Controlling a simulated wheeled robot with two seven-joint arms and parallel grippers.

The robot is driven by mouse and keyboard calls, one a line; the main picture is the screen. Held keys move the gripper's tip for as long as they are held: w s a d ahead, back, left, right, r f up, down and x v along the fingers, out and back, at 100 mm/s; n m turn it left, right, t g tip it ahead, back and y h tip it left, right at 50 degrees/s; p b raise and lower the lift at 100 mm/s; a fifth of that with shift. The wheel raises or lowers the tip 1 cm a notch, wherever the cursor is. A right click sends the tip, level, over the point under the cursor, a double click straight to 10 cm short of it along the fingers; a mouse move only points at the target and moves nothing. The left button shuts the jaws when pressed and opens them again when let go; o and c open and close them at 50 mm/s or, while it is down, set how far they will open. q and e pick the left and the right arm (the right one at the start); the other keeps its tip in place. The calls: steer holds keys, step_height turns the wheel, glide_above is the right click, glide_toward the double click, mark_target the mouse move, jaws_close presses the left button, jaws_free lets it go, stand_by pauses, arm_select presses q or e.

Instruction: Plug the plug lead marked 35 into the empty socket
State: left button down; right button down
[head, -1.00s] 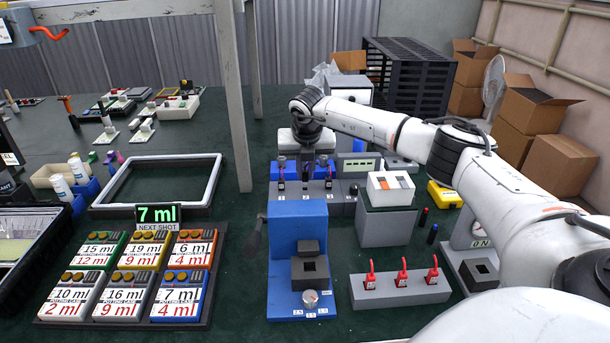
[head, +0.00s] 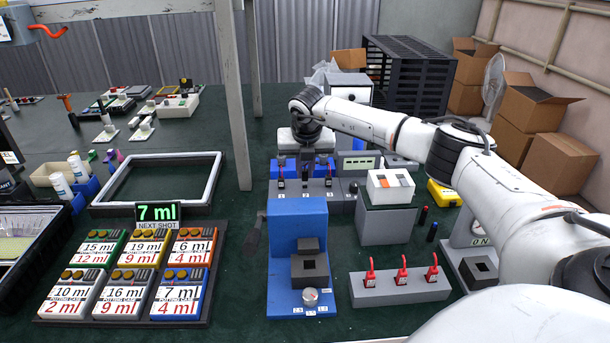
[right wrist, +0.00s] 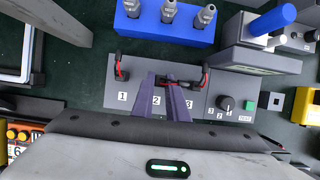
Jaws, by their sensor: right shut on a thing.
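A grey socket panel (right wrist: 138,72) numbered 1, 2 and 3 lies under my right gripper; it also shows in the head view (head: 345,208). A black plug with a red lead (right wrist: 121,70) stands at position 1. Another dark plug with a red lead (right wrist: 205,76) is at position 3. My right gripper (right wrist: 168,82), also in the head view (head: 306,160), is over position 2, shut on a dark plug lead with red on it, mostly hidden by the fingers. I cannot read its mark or tell how deep it sits. My left gripper is out of view.
A grey rack (head: 385,293) with several red-topped leads stands at the front right. A blue press (head: 285,235) stands left of it. A blue block with metal fittings (right wrist: 150,27) lies behind the panel.

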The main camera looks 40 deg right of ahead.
steer(key=shift+f+b, duration=0.3)
steer(key=shift+f, duration=0.25)
steer(key=shift+f+b, duration=0.35)
steer(key=shift+f, duration=0.25)
stand_by(0.7)
steer(key=c, duration=1.7)
jaws_free()
steer(key=shift+o, duration=0.2)
steer(key=shift+s+a+r, duration=0.1)
steer(key=shift+r, duration=0.3)
steer(key=v, duration=0.9)
steer(key=shift+r, duration=0.25)
steer(key=shift+s+a, duration=0.1)
